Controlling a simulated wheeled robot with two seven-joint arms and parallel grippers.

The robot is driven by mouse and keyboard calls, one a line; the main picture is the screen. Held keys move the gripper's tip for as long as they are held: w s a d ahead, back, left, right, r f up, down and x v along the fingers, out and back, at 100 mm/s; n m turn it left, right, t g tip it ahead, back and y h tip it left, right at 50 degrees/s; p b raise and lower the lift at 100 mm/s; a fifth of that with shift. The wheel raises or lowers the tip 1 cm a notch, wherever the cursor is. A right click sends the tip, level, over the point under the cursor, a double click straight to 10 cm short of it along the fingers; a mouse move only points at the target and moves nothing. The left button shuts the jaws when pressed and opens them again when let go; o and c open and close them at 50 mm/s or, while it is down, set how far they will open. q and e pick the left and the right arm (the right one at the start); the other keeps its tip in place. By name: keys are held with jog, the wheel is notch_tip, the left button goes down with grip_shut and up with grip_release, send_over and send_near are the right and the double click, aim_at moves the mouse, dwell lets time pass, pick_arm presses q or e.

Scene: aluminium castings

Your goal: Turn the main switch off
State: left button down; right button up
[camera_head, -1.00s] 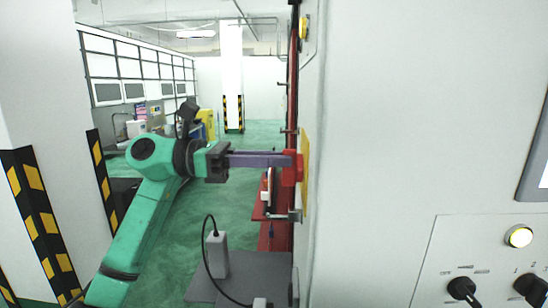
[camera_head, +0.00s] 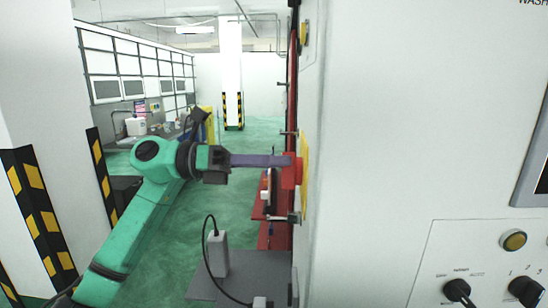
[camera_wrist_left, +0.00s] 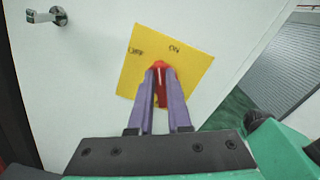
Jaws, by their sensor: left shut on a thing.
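The main switch has a red handle on a yellow plate marked OFF and ON. In the head view the red handle (camera_head: 290,173) sticks out from the side of the white cabinet, in front of the yellow plate (camera_head: 306,172). My left gripper (camera_head: 288,161) reaches it from the left, its purple fingers shut on the handle. In the left wrist view the handle (camera_wrist_left: 159,72) sits between the fingertips (camera_wrist_left: 159,88), with the yellow plate (camera_wrist_left: 192,72) tilted behind. The fingers partly cover the handle, so I cannot tell which label it points to. My right gripper is out of view.
The white cabinet (camera_head: 400,120) fills the right side. Its front panel has an unlit amber lamp (camera_head: 513,241) and black knobs (camera_head: 458,290). A grey table (camera_head: 255,272) with a pale boxy device (camera_head: 217,252) stands below my left arm. A striped pillar (camera_head: 45,225) is at left.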

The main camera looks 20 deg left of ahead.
pick_arm(q)
jog(key=shift+w+a+f+n+p, duration=0.15)
jog(key=shift+n+p, duration=0.4)
jog(key=shift+n, duration=1.05)
jog(key=shift+w+d+f+n+p, duration=0.15)
jog(key=shift+n+p, duration=0.35)
jog(key=shift+n, duration=1.1)
jog(key=shift+a, duration=0.1)
jog(key=c, duration=0.9)
grip_release()
jog(key=shift+o, duration=0.2)
jog(key=shift+a, duration=0.1)
